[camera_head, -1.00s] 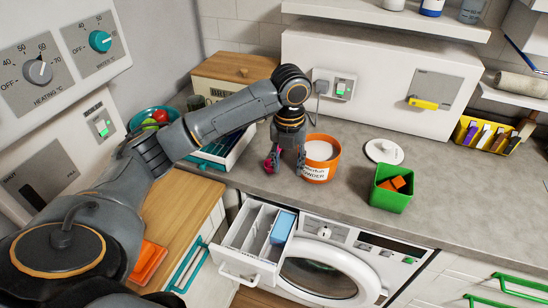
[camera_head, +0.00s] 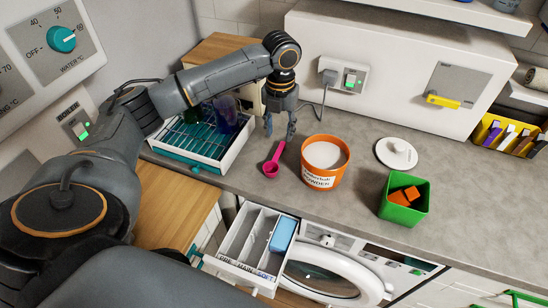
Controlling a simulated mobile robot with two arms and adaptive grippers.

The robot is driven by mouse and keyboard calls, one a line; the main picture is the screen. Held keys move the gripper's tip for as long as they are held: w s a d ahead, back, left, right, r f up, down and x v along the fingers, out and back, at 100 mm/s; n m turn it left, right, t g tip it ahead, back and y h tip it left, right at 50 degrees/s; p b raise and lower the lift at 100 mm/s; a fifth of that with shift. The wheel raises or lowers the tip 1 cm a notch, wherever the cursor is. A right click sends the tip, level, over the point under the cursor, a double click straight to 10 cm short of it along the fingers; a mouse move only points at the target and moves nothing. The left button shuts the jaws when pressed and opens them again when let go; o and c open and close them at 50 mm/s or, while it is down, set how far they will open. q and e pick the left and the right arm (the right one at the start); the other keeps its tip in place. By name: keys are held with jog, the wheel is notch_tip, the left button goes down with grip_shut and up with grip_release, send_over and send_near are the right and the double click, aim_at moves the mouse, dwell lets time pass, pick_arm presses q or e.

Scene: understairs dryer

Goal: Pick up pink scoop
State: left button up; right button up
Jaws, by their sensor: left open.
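The pink scoop (camera_head: 273,161) lies on the grey counter, just left of the orange powder tub (camera_head: 324,178), with its bowl toward the front and its handle pointing back. My left gripper (camera_head: 280,131) hangs fingers down, open and empty, above and behind the scoop, over its handle end. A gap shows between the fingertips and the scoop, though the exact height is hard to tell. The tub is open and full of white powder. My right gripper is not in view.
A white lid (camera_head: 396,153) and a green box (camera_head: 404,198) with orange blocks stand right of the tub. A rack tray (camera_head: 200,170) stands left. The washer's detergent drawer (camera_head: 250,247) sticks out below the counter edge, holding a blue piece. Free counter lies before the scoop.

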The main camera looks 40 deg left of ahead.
aim_at(279, 151)
pick_arm(q)
notch_tip(279, 151, down, 2)
jog(key=shift+w+f, duration=0.1)
jog(key=shift+w, duration=0.05)
jog(key=shift+a+f, duration=0.1)
jog(key=shift+f, duration=0.15)
jog(key=f+p, duration=0.2)
jog(key=f, duration=0.2)
jog(key=shift+s+f, duration=0.1)
jog(key=shift+s, duration=0.1)
jog(key=shift+f, duration=0.45)
jog(key=shift+c, duration=0.4)
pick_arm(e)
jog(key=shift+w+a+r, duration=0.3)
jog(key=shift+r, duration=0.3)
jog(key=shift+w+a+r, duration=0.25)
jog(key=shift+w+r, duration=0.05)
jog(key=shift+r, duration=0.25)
pick_arm(q)
jog(key=c, duration=0.7)
grip_shut()
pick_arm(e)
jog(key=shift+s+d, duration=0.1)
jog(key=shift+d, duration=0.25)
